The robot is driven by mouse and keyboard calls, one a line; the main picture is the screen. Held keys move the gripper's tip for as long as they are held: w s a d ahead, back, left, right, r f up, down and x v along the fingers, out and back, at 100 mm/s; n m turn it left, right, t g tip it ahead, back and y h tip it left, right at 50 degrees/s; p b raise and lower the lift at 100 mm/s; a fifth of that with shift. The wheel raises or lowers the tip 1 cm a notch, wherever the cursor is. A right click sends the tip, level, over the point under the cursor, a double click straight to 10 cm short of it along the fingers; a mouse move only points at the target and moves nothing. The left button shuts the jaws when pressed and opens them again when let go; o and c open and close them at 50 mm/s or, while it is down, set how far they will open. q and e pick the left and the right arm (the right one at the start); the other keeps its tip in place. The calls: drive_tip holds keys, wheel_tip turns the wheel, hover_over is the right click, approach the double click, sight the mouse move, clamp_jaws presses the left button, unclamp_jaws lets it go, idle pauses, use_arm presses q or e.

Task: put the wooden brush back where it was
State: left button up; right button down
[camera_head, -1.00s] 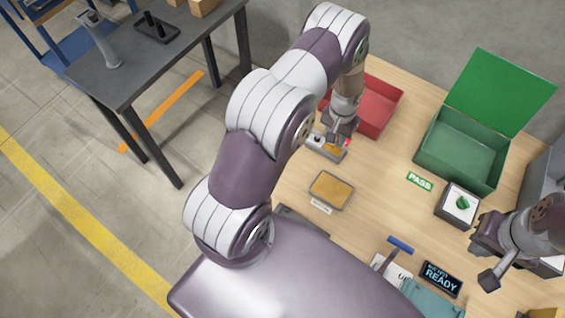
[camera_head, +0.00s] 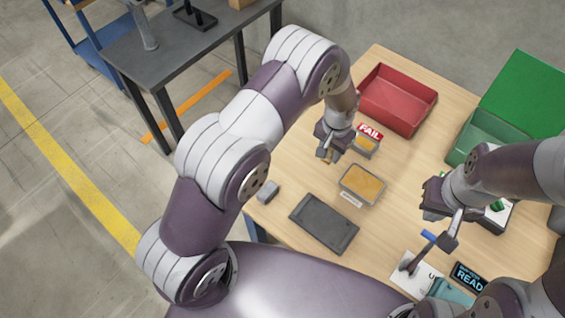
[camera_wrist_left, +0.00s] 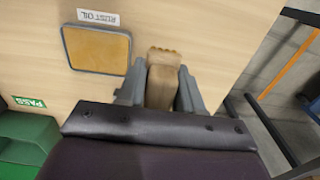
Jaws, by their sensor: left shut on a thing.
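The wooden brush (camera_wrist_left: 163,80) is light tan and held between the two grey fingers of my left gripper (camera_wrist_left: 160,88) in the left wrist view. Its wide, ridged end points away from the wrist. In the head view my left gripper (camera_head: 328,152) hangs over the left part of the table, left of a small tray, and only a bit of tan shows at its tips. My right gripper (camera_head: 442,220) is over the right side of the table, its fingers apart with nothing visible between them.
The rust oil tray (camera_head: 362,184) with an orange pad lies near my left gripper. A dark flat tray (camera_head: 324,222) and a grey block (camera_head: 268,191) lie nearer. A small tray (camera_head: 365,147), FAIL label (camera_head: 369,132) and red bin (camera_head: 398,100) are behind; a green box (camera_head: 488,138) stands right.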

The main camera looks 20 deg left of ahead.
use_arm(q)
hover_over(297, 163)
wheel_tip(297, 163, down, 6)
drive_tip(key=shift+s+r, duration=0.1)
drive_tip(key=shift+a+f, duration=0.1)
drive_tip(key=shift+f, duration=1.95)
drive_tip(key=shift+f, duration=0.15)
drive_tip(key=o, duration=1)
wheel_tip(297, 163, up, 12)
drive_tip(key=s+a+r+n, duration=0.2)
drive_tip(key=s+r, duration=0.5)
drive_tip(key=s, duration=0.2)
drive_tip(key=s+a+r+n+t, duration=0.1)
drive_tip(key=s+a+r, duration=0.1)
drive_tip(key=s+r, duration=0.6)
drive_tip(key=shift+s+r+n+p, duration=0.3)
drive_tip(key=shift+s+n, duration=0.1)
drive_tip(key=shift+s, duration=0.55)
